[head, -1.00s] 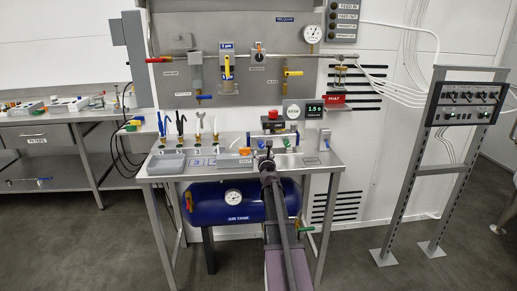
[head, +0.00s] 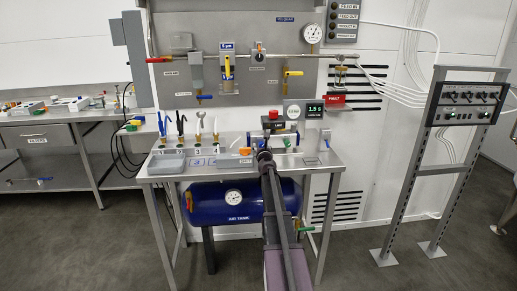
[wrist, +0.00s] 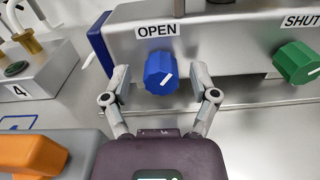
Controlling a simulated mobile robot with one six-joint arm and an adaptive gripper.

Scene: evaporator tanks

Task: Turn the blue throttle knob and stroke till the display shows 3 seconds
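The blue throttle knob (wrist: 161,73) sits under the OPEN label on the front of a grey housing in the wrist view. Its white mark points up and to the right. My gripper (wrist: 160,71) is open, with one finger on each side of the knob. Gaps show between the fingers and the knob. In the head view my gripper (head: 264,156) is at the bench, in front of the cylinder unit (head: 290,140), and hides the knob. The display (head: 314,110) shows what looks like 1.5 s in green.
A green knob (wrist: 297,63) under a SHUT label is to the right on the same housing. An orange part (wrist: 28,152) on a grey block is close at lower left. A block marked 4 (wrist: 28,85) stands at left. A red button (head: 273,115) stands above the cylinder unit.

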